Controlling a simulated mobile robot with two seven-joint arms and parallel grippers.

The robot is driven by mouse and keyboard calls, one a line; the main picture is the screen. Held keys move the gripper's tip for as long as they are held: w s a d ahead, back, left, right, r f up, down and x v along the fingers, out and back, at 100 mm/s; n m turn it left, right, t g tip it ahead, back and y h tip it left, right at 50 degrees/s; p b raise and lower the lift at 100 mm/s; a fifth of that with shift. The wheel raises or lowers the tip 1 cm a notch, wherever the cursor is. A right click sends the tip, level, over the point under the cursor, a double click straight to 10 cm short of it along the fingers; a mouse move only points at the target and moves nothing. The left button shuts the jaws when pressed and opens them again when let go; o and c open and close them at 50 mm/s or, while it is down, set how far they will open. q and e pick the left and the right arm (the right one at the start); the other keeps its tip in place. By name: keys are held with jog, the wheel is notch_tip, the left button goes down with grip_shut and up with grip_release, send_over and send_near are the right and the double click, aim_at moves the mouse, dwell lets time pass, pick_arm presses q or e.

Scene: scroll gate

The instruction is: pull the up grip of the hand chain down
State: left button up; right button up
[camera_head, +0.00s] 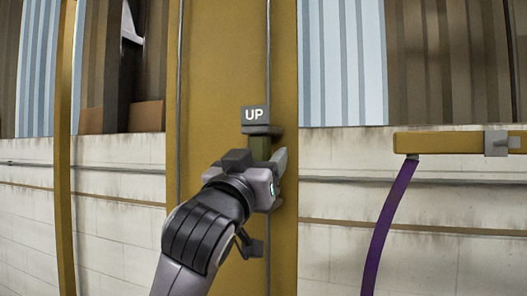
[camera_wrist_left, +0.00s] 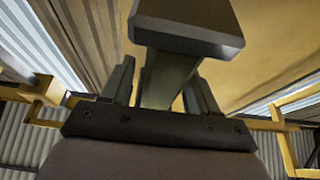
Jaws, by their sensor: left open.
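The up grip (camera_head: 260,148) is an olive-green bar under a dark grey block marked UP (camera_head: 255,114). It hangs on a thin hand chain (camera_head: 268,55) in front of a yellow post. My left gripper (camera_head: 268,163) is at the grip, just below the block, and hides its lower part. In the left wrist view the olive bar (camera_wrist_left: 169,80) stands between the two open fingers of my left gripper (camera_wrist_left: 162,86). Gaps show beside the bar, and the grey block (camera_wrist_left: 187,38) is beyond the fingertips. My right gripper is not in view.
The yellow post (camera_head: 215,60) stands right behind the grip. A dark block (camera_head: 256,248) is lower on the post, partly behind my wrist. At right, a yellow bar (camera_head: 440,142) carries a hanging purple strap (camera_head: 388,220). A pale block wall (camera_head: 335,230) is behind.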

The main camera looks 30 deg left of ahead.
pick_arm(q)
jog(key=shift+w+a+r, duration=0.1)
jog(key=shift+w+r, duration=0.15)
jog(key=shift+w, duration=0.35)
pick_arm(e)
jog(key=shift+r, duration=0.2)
